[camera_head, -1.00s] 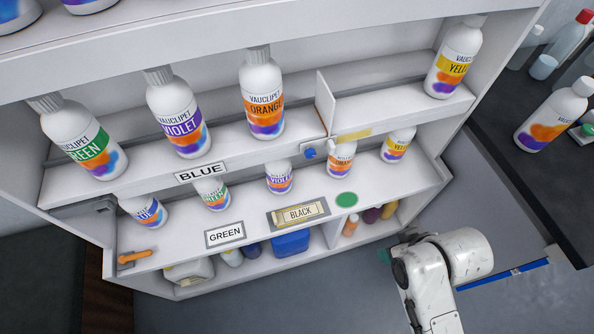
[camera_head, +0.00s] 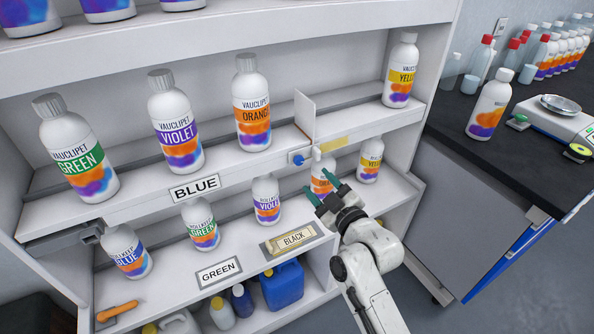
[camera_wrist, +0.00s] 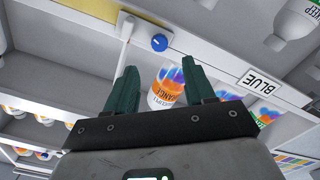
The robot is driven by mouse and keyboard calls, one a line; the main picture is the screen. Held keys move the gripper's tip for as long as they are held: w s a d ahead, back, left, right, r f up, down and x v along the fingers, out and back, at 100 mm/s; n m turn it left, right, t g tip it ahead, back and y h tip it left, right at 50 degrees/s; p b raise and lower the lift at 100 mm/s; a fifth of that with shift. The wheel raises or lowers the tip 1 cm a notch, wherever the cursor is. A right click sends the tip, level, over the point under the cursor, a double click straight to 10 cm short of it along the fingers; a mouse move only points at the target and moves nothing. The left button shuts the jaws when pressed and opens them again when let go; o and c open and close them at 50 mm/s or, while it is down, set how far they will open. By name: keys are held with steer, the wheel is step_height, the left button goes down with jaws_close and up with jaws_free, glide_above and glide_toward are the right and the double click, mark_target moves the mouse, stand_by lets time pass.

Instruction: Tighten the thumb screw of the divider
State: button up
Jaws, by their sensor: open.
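The divider (camera_head: 305,112) is a thin white upright plate on the upper shelf, between the orange-label bottle and the yellow-label bottle. Its blue thumb screw (camera_head: 298,159) sits on the shelf's front edge below it. In the wrist view the blue thumb screw (camera_wrist: 159,43) shows as a round knob just beyond the fingertips, beside a white rod-like part. My gripper (camera_head: 324,189) is open and empty, below and a little right of the screw, in front of the lower orange-label bottle (camera_head: 322,180). In the wrist view my gripper's green fingers (camera_wrist: 159,75) point toward the screw without touching it.
Large bottles stand on the upper shelf, including the orange one (camera_head: 252,105) and yellow one (camera_head: 400,72). Smaller bottles, such as the violet one (camera_head: 266,200), line the lower shelf. A BLUE label (camera_head: 195,188) is on the shelf edge. A dark counter (camera_head: 455,113) stands right.

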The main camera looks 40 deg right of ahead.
mark_target(300, 162)
steer(key=p+x, duration=0.1)
steer(key=x, duration=0.7)
steer(key=shift+w+d, duration=0.1)
steer(key=shift+w, duration=0.25)
jaws_close()
